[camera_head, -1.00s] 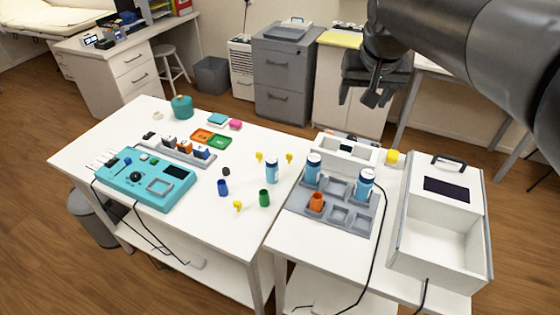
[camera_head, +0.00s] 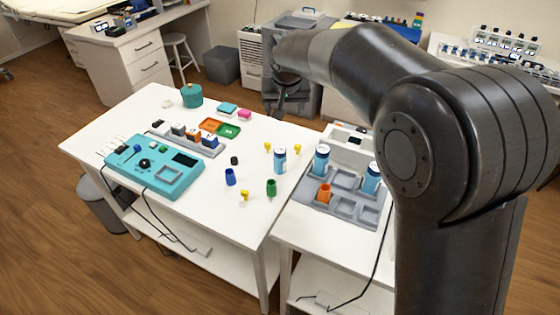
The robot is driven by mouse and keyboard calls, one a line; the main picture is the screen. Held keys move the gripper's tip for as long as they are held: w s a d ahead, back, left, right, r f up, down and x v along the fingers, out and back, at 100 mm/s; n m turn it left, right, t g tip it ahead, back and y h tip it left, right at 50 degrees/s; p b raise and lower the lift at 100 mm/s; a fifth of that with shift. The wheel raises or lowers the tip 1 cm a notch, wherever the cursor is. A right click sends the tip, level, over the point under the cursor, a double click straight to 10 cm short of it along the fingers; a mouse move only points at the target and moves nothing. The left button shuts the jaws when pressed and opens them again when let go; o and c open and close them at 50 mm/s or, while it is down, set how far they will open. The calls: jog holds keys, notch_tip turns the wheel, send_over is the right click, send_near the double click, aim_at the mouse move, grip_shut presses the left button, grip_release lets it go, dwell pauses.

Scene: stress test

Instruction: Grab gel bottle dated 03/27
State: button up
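Three similar blue-and-white bottles are in view, and any dates on their labels are too small to read. One bottle (camera_head: 280,161) stands upright on the left white table, near its right edge. A second bottle (camera_head: 321,158) stands in the back left of the grey compartment tray (camera_head: 343,204). A third bottle (camera_head: 372,178) stands at the tray's right side, partly beside my arm. My gripper (camera_head: 279,112) hangs above the far edge of the left table, behind the first bottle and apart from it. It is small and dark here, so its opening is unclear.
A teal device (camera_head: 155,168), a blue cup (camera_head: 230,177), a green cup (camera_head: 271,188) and small yellow pieces (camera_head: 245,195) lie on the left table. An orange cup (camera_head: 324,193) is in the tray. My arm covers the right side. The left table's front is clear.

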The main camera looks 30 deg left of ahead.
send_near(280, 159)
jog(key=w, duration=0.2)
jog(key=x, duration=0.6)
jog(key=shift+s+d+f, duration=0.1)
jog(key=shift+s+d, duration=0.1)
jog(key=shift+s, duration=0.15)
jog(key=shift+a+x, duration=0.25)
jog(key=shift+x, duration=1.2)
jog(key=shift+a+x, duration=0.2)
jog(key=shift+x, duration=1.3)
jog(key=shift+c, duration=0.5)
jog(key=c, duration=1)
